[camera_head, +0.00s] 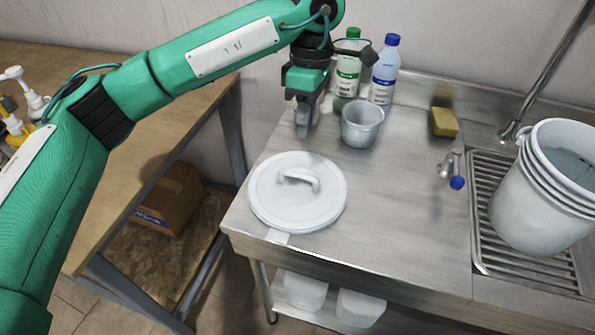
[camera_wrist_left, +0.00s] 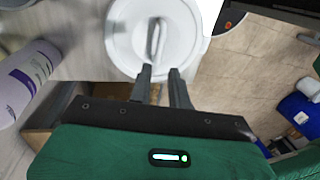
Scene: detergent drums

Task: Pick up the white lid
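The white lid (camera_head: 270,205) lies flat on the steel counter near its front left edge, with its arched handle (camera_head: 300,178) on top. My left gripper (camera_head: 304,128) points down above the counter, behind the lid and left of a small grey pot. It is apart from the lid and holds nothing. In the left wrist view the lid (camera_wrist_left: 185,35) shows ahead of the fingers, its handle (camera_wrist_left: 155,40) roughly in line with the gap. My left fingertips (camera_wrist_left: 159,70) are spread apart there. My right gripper shows in neither view.
The small grey pot (camera_head: 360,125), a green-labelled bottle (camera_head: 348,70) and a blue-capped bottle (camera_head: 384,75) stand at the back. A yellow sponge (camera_head: 443,122), a tap and stacked white buckets (camera_head: 535,205) are to the right. The counter right of the lid is clear.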

